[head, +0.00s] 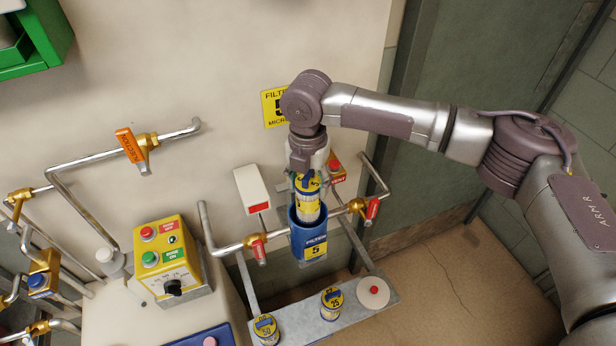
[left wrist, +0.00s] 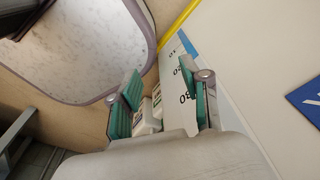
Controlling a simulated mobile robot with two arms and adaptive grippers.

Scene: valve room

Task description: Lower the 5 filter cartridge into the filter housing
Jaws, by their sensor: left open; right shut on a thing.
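The filter cartridge (head: 308,205), a yellow and white cylinder with a blue top, stands upright at the mouth of the blue filter housing (head: 313,247). Its lower part is hidden behind the housing's front rim and its upper part shows above it.
Pipes with red-handled valves (head: 258,250) flank the housing. A grey shelf (head: 345,313) below bears cartridges marked 50 (head: 265,328) and 25 (head: 331,302), and a white disc with a red knob (head: 373,292). A yellow button box (head: 165,262) stands at left.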

